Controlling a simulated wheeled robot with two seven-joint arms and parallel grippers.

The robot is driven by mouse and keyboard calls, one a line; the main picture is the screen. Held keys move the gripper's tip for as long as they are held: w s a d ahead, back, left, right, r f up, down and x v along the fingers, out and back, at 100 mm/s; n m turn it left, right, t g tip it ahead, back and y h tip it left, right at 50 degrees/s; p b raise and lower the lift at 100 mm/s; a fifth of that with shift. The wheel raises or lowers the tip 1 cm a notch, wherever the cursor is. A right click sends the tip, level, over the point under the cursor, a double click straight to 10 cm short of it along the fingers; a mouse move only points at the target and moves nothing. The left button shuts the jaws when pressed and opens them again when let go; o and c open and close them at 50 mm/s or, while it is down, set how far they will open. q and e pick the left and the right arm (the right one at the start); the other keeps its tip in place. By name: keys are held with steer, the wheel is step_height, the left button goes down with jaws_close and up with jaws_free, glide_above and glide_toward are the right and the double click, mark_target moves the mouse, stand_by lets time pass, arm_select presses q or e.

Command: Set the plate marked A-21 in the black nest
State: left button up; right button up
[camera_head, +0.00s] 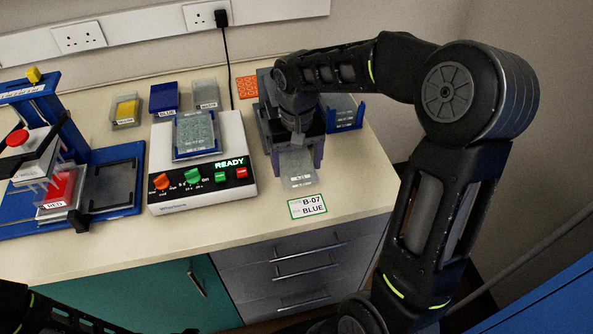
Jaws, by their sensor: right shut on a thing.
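My right gripper (298,160) points down over the right part of the bench. Its fingers are shut on a clear, pale plate (297,176), just behind the label card. I cannot read a mark on this plate, nor tell whether it touches the bench. The black nest (112,186) is a dark square frame on the blue base at the left, and no plate shows in it. Another clear plate (195,131) sits on the white READY device. No A-21 mark is legible anywhere. Part of my left arm shows at bottom left; its gripper is out of view.
A blue stand with a red-knobbed head (18,138) and a red block (60,191) stands left of the nest. The white device (230,150) lies between nest and gripper. Small bins (164,97) stand behind it. A card (308,206) reads B-07 BLUE. A blue rack (345,114) is right.

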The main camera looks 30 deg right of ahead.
mark_target(297, 171)
steer(key=shift+f+p, duration=0.35)
steer(key=shift+f, duration=1.55)
steer(key=shift+f, duration=0.2)
steer(key=o, duration=1.5)
steer(key=shift+r, duration=0.2)
step_height(297, 171, up, 12)
steer(key=b, duration=0.1)
